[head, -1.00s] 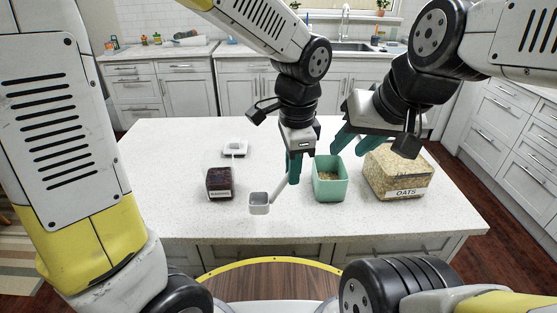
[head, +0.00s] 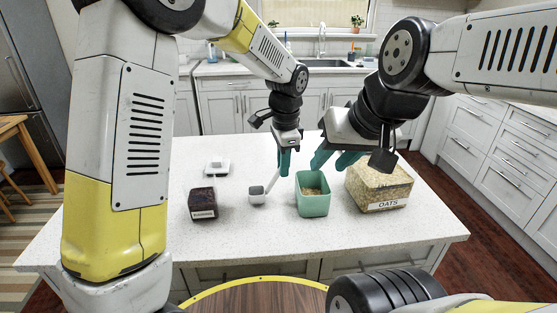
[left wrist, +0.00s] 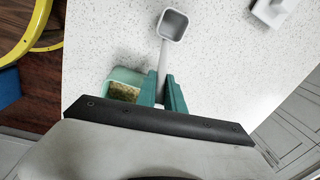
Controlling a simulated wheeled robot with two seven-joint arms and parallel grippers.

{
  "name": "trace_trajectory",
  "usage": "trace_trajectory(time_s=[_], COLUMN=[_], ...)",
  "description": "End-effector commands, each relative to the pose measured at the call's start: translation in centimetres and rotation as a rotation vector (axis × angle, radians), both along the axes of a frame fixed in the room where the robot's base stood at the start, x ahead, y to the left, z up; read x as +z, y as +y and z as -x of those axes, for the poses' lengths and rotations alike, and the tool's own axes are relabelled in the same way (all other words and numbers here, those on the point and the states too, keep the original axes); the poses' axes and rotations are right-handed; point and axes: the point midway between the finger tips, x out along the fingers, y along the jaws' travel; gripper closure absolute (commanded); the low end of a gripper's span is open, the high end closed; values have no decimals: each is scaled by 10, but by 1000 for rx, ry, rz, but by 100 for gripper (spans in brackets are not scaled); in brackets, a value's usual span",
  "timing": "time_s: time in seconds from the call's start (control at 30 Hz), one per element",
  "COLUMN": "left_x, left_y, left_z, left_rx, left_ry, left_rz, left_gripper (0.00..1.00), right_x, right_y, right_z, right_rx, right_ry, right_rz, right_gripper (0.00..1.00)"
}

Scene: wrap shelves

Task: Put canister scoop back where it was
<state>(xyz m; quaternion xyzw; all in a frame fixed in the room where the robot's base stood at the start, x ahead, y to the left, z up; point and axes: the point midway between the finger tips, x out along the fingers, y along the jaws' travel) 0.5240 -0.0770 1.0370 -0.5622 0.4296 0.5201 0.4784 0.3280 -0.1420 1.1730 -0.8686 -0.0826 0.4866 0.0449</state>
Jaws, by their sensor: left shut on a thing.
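My left gripper (head: 285,160) is shut on the handle of the grey-white scoop (head: 257,195). The scoop's square cup points left, between the dark raisins canister and the green container; in the left wrist view the cup (left wrist: 173,25) looks empty. I cannot tell whether it touches the counter. The clear raisins canister (head: 202,198) stands to its left. The green open container (head: 313,203) with grainy contents stands to its right. The oats canister (head: 378,190) is further right. My right gripper (head: 336,160) is open and empty above the green container.
A small white block with an upright part (head: 216,168) sits behind the raisins canister. The white speckled counter (head: 110,215) is clear on the left and along the front. The sink and cabinets are beyond it.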

Motion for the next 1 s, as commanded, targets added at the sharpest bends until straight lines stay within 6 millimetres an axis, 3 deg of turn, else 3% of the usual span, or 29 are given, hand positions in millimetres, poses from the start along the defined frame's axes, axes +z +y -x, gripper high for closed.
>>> trace_trajectory(time_s=[0.4,0.43,0.53,0.87,1.0], left_x=[-10,-10,-10,-8,5], left_y=[0,0,0,0,-1], left_z=[0,0,0,0,1], left_rx=[0,0,0,0,0], left_ry=[-1,-1,-1,-2,-3], left_rz=[1,2,2,2,2], left_gripper=[100,83,66,66,66], right_x=[0,0,0,0,0], right_y=[0,0,0,0,0], right_z=[0,0,0,0,0], right_rx=[0,0,0,0,0], right_ry=[0,0,0,0,0], right_rz=[0,0,0,0,0], right_gripper=[64,64,64,64,64])
